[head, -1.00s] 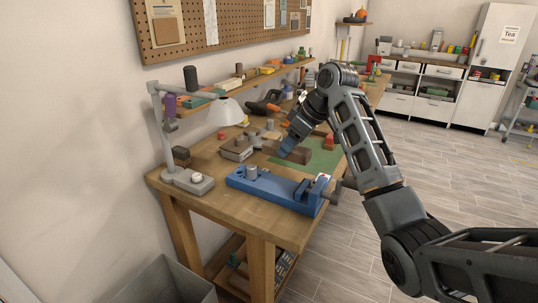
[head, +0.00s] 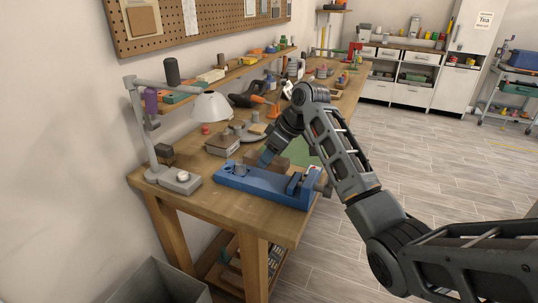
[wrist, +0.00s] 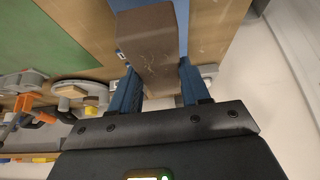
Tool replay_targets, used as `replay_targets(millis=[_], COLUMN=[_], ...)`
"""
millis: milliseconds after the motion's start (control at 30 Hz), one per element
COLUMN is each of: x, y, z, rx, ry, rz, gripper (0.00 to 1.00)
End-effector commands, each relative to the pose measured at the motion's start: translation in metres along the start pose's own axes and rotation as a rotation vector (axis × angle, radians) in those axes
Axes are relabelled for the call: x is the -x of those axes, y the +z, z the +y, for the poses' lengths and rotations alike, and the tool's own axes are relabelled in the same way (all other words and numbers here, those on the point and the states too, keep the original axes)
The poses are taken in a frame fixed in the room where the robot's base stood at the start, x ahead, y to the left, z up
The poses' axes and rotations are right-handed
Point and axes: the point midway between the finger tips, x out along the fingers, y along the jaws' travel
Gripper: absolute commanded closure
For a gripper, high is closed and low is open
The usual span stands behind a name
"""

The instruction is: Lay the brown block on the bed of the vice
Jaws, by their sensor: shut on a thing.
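The brown block (wrist: 155,48) is between the blue fingers of my gripper (wrist: 158,90), which is shut on it, in the wrist view. In the head view my gripper (head: 266,159) points down just behind the blue vice (head: 258,187), and the arm and fingers hide most of the block (head: 279,161). The vice lies along the front of the bench, with its jaw at the right end. In the wrist view a blue strip of the vice (wrist: 183,12) shows beyond the block. I cannot tell whether they touch.
A green mat (head: 300,150) lies behind the vice. Tools crowd the back of the bench.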

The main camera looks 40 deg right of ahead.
Motion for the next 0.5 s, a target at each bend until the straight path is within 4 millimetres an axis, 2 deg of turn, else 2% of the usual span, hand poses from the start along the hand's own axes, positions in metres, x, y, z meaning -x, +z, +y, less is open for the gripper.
replay_targets(millis=[367, 500], x=[0.0007, -0.0048], y=[0.0006, 0.0043], z=[-0.0006, -0.0007], rx=[0.000, 0.000], ry=[0.000, -0.001], rz=[0.000, 0.000], gripper=[0.85, 0.85])
